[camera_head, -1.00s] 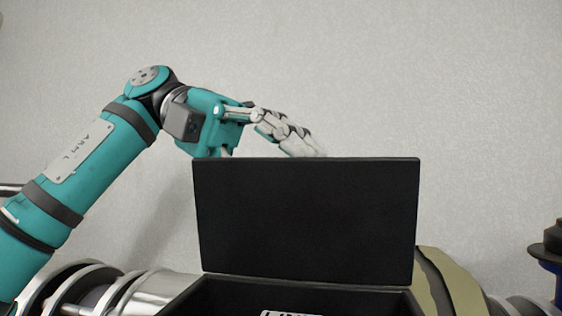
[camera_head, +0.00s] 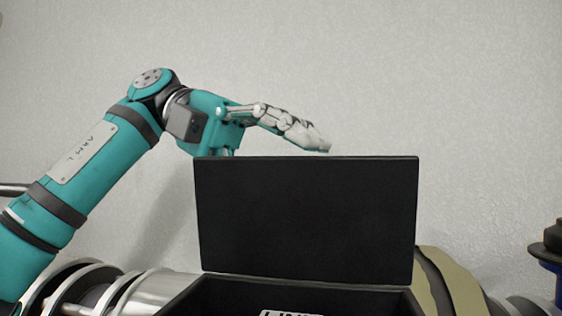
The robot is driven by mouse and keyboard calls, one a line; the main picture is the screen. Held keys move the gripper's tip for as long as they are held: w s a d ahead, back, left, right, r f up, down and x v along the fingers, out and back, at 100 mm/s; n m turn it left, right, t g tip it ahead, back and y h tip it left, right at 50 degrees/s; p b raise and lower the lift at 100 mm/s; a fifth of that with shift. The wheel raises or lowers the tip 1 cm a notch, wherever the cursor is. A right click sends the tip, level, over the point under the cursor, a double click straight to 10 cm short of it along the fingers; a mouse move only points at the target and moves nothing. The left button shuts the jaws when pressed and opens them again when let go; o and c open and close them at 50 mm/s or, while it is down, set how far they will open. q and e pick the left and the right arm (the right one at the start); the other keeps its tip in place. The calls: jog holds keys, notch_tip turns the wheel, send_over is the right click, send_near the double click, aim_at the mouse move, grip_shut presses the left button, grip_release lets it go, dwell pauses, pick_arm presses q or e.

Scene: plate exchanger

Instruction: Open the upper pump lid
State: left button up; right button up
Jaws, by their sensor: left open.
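The black pump lid (camera_head: 307,222) stands raised, nearly upright, at the back edge of a black open box (camera_head: 210,297). A white label with dark letters shows at the bottom of the picture inside the box. My left gripper (camera_head: 318,146) is just above and behind the lid's top edge, with its fingers pointing right and a little down. It is open and holds nothing that I can see. Part of the gripper's lower side is hidden behind the lid. My right gripper is not in view.
Metal pipework with round flanges (camera_head: 95,285) lies to the left of the box. A beige and dark curved part (camera_head: 452,285) stands to its right. A dark blue and black fitting (camera_head: 550,250) is at the right edge. The grey wall (camera_head: 420,80) behind is bare.

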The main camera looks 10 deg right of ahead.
pick_arm(q)
jog(key=v, duration=0.7)
jog(key=shift+a, duration=0.25)
jog(key=shift+w+r, duration=0.1)
jog(key=shift+w, duration=0.05)
dwell(0.5)
